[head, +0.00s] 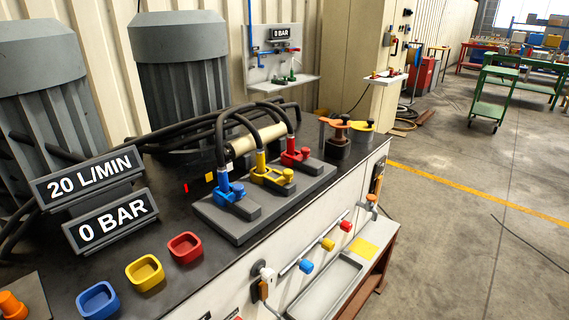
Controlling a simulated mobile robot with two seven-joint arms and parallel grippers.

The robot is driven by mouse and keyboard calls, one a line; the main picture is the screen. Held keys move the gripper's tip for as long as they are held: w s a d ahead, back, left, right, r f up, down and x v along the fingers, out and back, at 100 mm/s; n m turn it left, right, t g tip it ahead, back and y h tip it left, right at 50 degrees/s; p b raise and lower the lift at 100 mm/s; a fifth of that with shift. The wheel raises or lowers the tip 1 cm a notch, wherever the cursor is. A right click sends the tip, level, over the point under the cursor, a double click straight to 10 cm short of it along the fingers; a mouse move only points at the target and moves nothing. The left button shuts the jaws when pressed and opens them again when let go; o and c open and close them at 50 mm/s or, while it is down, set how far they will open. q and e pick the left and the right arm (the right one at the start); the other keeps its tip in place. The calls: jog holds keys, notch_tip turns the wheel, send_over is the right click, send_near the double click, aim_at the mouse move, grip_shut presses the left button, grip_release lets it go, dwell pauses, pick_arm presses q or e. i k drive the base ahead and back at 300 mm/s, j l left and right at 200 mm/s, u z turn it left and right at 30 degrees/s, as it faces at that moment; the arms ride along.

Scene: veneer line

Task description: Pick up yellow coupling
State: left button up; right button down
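A yellow coupling (261,165) sits at the end of a black hose, in the middle of a dark stepped block (240,215) on the bench. It stands between a blue coupling (223,187) on its left and a red coupling (291,146) on its right, each on its own black hose. A yellow lever-like part (285,176) lies beside the yellow coupling's base; I cannot tell if they are joined. Neither of my grippers is in view.
Blue (79,312), yellow (133,286) and red (173,260) square-rimmed cups lie along the bench's front. Two signs, "20 L/MIN" (90,179) and "0 BAR" (112,220), stand left. Open floor (450,240) lies beyond.

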aim_at(260, 153)
jog(key=i+l+u, duration=0.1)
jog(key=i+l, duration=0.2)
jog(key=i+l+u, duration=0.15)
jog(key=l, duration=0.35)
jog(key=i+l+u, duration=0.1)
jog(key=i+l, duration=0.25)
